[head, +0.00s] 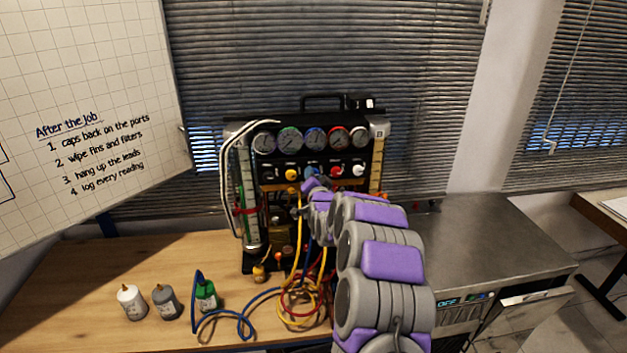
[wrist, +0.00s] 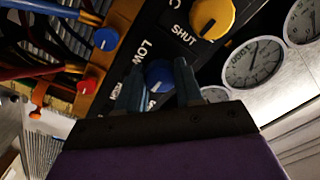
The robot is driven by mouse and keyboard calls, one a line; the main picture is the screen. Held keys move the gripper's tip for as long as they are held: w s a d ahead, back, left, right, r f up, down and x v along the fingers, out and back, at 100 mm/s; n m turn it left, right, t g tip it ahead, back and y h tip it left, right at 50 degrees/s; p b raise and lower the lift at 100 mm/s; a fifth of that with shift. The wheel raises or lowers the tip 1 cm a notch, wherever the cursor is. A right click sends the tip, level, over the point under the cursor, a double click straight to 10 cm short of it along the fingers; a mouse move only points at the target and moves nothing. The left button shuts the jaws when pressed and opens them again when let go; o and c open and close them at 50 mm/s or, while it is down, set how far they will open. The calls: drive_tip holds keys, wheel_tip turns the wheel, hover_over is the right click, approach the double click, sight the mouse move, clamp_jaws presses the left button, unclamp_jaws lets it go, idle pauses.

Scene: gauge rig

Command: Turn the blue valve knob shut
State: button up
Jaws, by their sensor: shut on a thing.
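The blue valve knob (wrist: 158,73) sits on the black panel of the gauge rig in the wrist view, beside the lettering "LOW". My gripper (wrist: 160,79) has one finger on each side of this knob and is shut on it. In the head view the blue knob (head: 311,170) is partly hidden behind my gripper (head: 314,184), which reaches the panel's front.
A yellow knob (wrist: 211,17) marked "SHUT" is close by. Round gauges (head: 315,139) line the panel above the knobs. Coloured hoses (head: 299,300) hang down onto the wooden bench (head: 75,290). Small bottles (head: 131,302) stand at the left; a grey metal unit (head: 480,240) is right.

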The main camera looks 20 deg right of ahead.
idle(0.4)
drive_tip(key=o, duration=1)
drive_tip(key=shift+d, duration=0.15)
drive_tip(key=shift+o, duration=0.2)
drive_tip(key=shift+s, duration=0.2)
drive_tip(key=v, duration=1.7)
